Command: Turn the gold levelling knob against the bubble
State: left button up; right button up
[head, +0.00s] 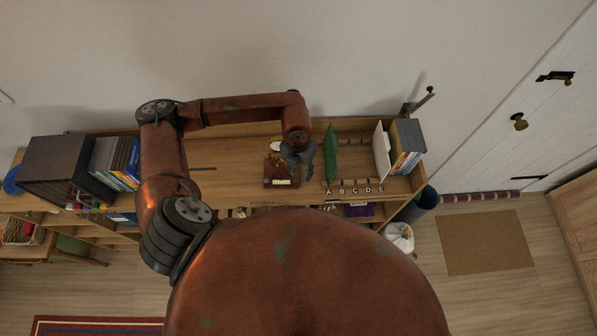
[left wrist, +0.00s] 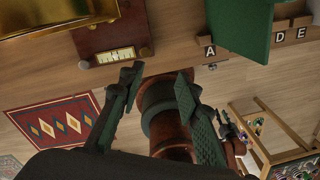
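A dark red-brown wooden box (head: 281,173) stands on the shelf top. In the left wrist view its near face (left wrist: 105,35) carries a pale bubble level (left wrist: 116,55) with a small round gold knob (left wrist: 145,51) to the right and another small gold piece (left wrist: 84,65) to the left. A large gold surface (left wrist: 50,15) fills the top left corner there. My left gripper (head: 304,165) is just right of the box. In its wrist view the fingers (left wrist: 158,75) are apart, with nothing held, and their tips are close below the right knob; touch cannot be told. My right gripper is not in view.
A green upright panel (head: 331,155) and lettered blocks (head: 354,190) stand right of the gripper. Books (head: 406,147) are at the shelf's right end; a dark box (head: 64,168) and more books (head: 117,160) are left.

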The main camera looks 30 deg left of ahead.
aim_at(296, 180)
pick_arm(q)
jog(key=shift+w+a+y, duration=0.25)
jog(key=shift+a+y, duration=0.15)
jog(key=shift+a, duration=0.5)
jog(key=shift+a+f, duration=0.2)
jog(key=shift+f, duration=0.15)
notch_tip(296, 180, down, 6)
jog(key=shift+s+r+p, duration=0.1)
jog(key=shift+p, duration=0.95)
jog(key=shift+f, duration=0.6)
jog(key=shift+c, duration=0.2)
grip_shut()
